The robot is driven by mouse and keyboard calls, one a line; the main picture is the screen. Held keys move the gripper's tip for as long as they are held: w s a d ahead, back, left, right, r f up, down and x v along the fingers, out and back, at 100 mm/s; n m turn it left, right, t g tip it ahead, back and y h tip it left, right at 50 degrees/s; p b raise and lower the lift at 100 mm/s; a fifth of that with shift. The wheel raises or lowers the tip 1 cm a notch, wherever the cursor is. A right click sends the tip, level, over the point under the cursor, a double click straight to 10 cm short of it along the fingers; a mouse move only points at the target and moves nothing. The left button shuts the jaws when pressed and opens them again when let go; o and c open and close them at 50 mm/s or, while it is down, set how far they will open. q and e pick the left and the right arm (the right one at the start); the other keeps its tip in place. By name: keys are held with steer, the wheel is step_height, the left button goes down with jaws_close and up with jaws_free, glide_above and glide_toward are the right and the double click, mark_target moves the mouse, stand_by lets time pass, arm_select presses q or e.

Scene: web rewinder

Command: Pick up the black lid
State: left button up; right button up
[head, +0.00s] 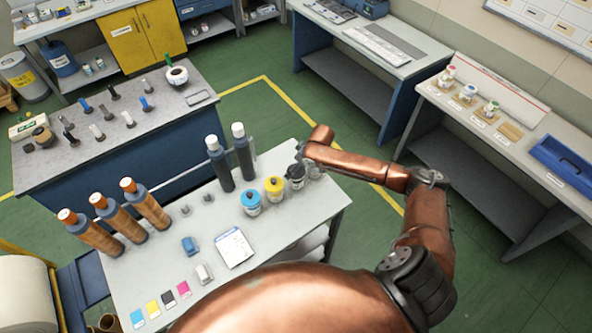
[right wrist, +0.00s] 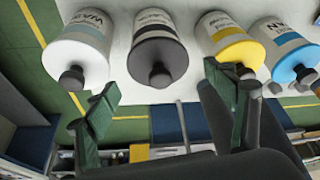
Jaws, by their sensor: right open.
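The black lid (right wrist: 152,62) with its dark knob sits on a jar in the right wrist view, between a white-lidded jar (right wrist: 77,55) and a yellow-lidded jar (right wrist: 238,50). In the head view the black-lidded jar (head: 295,178) stands upright on the grey table, partly hidden by my right gripper (head: 300,158). My right gripper also shows in the right wrist view (right wrist: 163,82). It is open and empty, its fingers spread to either side of the black lid's knob. Contact cannot be made out. My left gripper is not in view.
A blue-lidded jar (head: 251,203) stands beyond the yellow one in the row. Two dark bottles (head: 243,152) stand behind the jars. Several orange-capped bottles (head: 115,219) are at the left. A white card (head: 234,248) lies on the table (head: 290,230).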

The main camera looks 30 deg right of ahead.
steer(key=shift+w+a+f, duration=0.1)
steer(key=shift+w+f, duration=0.1)
steer(key=shift+f, duration=0.4)
steer(key=shift+c, duration=0.5)
steer(key=c, duration=0.9)
steer(key=shift+r, duration=0.1)
